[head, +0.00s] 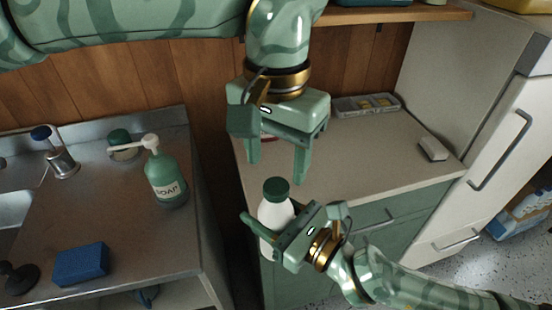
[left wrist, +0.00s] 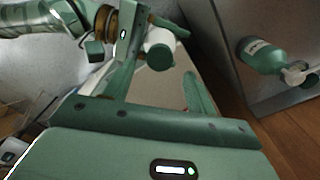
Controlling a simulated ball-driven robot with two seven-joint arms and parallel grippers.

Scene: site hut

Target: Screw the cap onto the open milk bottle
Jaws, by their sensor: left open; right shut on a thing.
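The white milk bottle (head: 272,214) stands upright in my right gripper (head: 268,232), which is shut around its body in front of the counter. The dark green cap (head: 276,188) sits on top of the bottle's mouth; I cannot tell how tightly. My left gripper (head: 276,178) is open and points down just above the cap, one finger to each side. In the left wrist view the cap (left wrist: 160,57) shows between the open fingers, apart from both, with part of the white bottle (left wrist: 158,36) behind it. The bottle's neck is hidden.
On the left metal worktop stand a green soap bottle (head: 166,178), a blue sponge (head: 82,264) and a tap (head: 60,155). A white fridge (head: 510,130) is at right.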

